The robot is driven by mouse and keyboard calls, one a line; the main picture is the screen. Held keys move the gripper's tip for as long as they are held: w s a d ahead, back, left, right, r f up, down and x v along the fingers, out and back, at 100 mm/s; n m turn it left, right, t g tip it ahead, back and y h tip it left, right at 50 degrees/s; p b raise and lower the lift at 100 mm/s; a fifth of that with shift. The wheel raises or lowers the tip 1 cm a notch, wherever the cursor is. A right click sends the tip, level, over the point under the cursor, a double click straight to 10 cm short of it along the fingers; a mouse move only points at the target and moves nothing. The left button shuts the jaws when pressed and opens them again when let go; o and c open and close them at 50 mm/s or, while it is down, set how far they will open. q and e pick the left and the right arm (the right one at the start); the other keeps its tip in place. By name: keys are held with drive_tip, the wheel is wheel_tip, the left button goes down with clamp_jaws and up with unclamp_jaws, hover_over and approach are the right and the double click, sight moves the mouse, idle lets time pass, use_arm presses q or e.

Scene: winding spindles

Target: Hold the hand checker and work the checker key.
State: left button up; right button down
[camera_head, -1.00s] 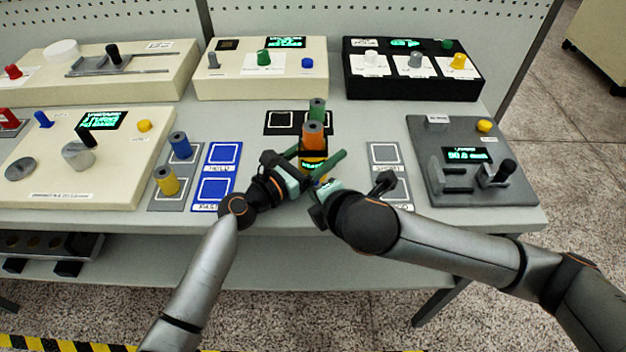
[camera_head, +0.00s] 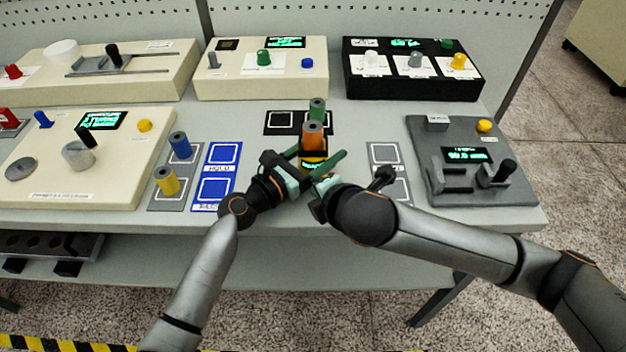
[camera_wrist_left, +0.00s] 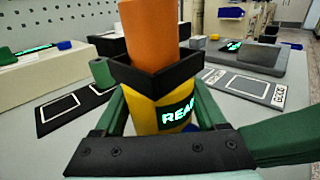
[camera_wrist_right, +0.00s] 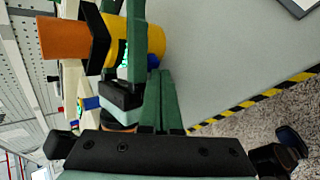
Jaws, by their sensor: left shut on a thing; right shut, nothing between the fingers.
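The yellow hand checker (camera_wrist_left: 148,112) has a black collar and a lit display reading something like READY. An orange spindle (camera_head: 313,136) stands in its top. My left gripper (camera_head: 312,166) is shut on the checker, with green fingers on either side, and holds it upright over the front of the table. The checker (camera_wrist_right: 155,42) also shows sideways in the right wrist view. My right gripper (camera_head: 323,186) is shut and empty, just in front and to the right of the checker. A small blue part, possibly the key, shows below the display (camera_wrist_left: 190,128); I cannot tell whether it is touched.
A green spindle (camera_head: 317,108) stands behind on a black mat (camera_head: 281,123). Blue (camera_head: 180,146) and yellow (camera_head: 167,182) spindles stand left, by a blue mat (camera_head: 232,173). A grey mat (camera_head: 384,170) lies right, near a dark grey gauge (camera_head: 440,185). Consoles line the back.

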use_arm(q)
drive_tip(key=shift+f, duration=0.15)
use_arm(e)
drive_tip(key=shift+w, duration=0.3)
idle(0.3)
drive_tip(key=shift+s, duration=0.95)
drive_tip(key=shift+s, duration=2.5)
use_arm(q)
drive_tip(key=o, duration=1.6)
drive_tip(key=shift+c, duration=0.2)
